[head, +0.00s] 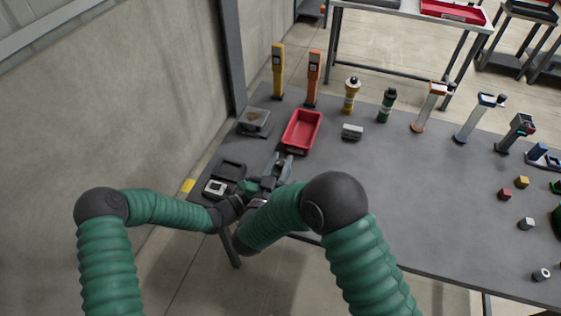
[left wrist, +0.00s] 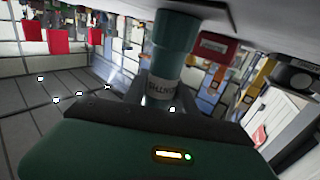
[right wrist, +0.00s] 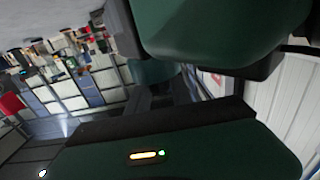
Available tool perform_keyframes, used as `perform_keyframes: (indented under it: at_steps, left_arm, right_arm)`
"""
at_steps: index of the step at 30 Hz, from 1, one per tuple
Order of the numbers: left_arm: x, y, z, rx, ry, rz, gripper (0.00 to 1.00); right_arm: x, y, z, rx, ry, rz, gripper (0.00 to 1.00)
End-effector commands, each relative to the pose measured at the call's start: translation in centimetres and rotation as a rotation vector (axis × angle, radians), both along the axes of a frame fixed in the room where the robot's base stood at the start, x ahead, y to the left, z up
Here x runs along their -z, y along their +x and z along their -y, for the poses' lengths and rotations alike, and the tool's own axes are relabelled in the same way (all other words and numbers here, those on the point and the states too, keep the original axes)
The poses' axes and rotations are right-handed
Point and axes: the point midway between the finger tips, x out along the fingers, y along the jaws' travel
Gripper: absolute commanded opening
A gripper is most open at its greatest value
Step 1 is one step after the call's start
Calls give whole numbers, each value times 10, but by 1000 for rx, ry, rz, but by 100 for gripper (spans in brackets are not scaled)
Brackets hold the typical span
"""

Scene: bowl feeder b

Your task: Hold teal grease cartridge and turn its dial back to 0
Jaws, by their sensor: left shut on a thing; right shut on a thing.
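The teal grease cartridge (left wrist: 175,42) shows in the left wrist view as a teal cylinder with a grey lettered band between the fingers. My left gripper (head: 258,187) is shut on it near the table's left front edge. My right gripper (head: 278,168) is just above the left one in the head view and is also shut on the cartridge. In the right wrist view a teal part (right wrist: 153,72) shows at my right fingers, largely behind my left gripper's dark green body. The dial and its reading are hidden, and the arms cover most of the cartridge in the head view.
A red tray (head: 316,118) stands just beyond the grippers. A dark tray (head: 229,169) and a small white-topped device (head: 216,188) lie to their left. A grey box (head: 254,121) and several upright tools line the back. The table's (head: 400,200) middle is mostly clear.

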Motion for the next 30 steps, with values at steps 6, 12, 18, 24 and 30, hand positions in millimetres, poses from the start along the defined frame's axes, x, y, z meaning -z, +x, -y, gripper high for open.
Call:
perform_keyframes:
  at_steps: [6,12,18,24,30]
  left_arm:
    - [-1,-1,2,4,1,1,0]
    - [-1,-1,3,4,1,1,0]
    - [-1,-1,2,3,-1,1,0]
    - [-1,0,1,2,-1,1,0]
    - [-1,0,1,2,0,1,0]
  right_arm:
    - [0,-1,-2,17,3,-2,0]
    - [0,-1,-2,16,3,-2,38]
    - [0,-1,-1,17,2,-2,48]
    - [-3,0,-1,18,2,0,48]
    - [-39,0,-1,18,4,4,48]
